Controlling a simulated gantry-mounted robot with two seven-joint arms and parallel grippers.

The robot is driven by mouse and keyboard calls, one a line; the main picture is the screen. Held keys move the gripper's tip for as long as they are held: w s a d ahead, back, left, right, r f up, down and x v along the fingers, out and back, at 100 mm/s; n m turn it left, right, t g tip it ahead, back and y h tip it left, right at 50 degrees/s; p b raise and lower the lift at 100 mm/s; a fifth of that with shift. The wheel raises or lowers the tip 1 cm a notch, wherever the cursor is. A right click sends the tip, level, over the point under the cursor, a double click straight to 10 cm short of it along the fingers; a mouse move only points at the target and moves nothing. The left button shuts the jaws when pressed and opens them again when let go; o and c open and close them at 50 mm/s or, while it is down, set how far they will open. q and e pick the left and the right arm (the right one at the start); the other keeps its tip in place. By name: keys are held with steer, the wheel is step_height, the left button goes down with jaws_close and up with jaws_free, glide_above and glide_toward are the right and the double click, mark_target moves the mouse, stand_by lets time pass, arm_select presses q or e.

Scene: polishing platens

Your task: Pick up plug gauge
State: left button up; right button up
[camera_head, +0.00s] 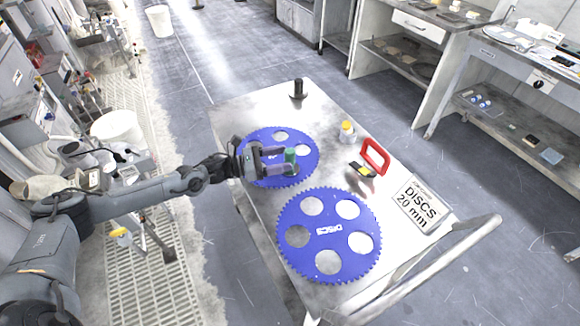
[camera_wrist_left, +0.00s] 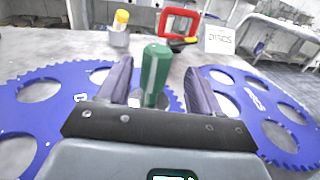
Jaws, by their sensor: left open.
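A green cylinder (camera_head: 290,156), which looks like the plug gauge, stands roughly upright at the edge of the far blue toothed disc (camera_head: 308,163). In the left wrist view the green cylinder (camera_wrist_left: 155,72) shows between the two fingers, with space on both sides of it. Its lower end is hidden behind the gripper body. My left gripper (camera_head: 281,161) is open around it, low over the far disc. My right gripper does not show.
The near blue disc (camera_head: 330,245) lies on the metal cart top. Beyond the gripper stand a yellow-capped bottle (camera_head: 347,131), a red-framed item (camera_head: 374,157) and a black cylinder (camera_head: 298,89). A sign reading "DISCS 20 mm" (camera_head: 419,204) is at the right.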

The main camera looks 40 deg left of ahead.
mark_target(296, 167)
arm_select(q)
steer(key=shift+b+x, duration=0.55)
steer(key=shift+x, duration=2.15)
steer(key=shift+w+a, duration=0.1)
steer(key=shift+a, duration=0.1)
jaws_close()
steer(key=shift+r, duration=0.1)
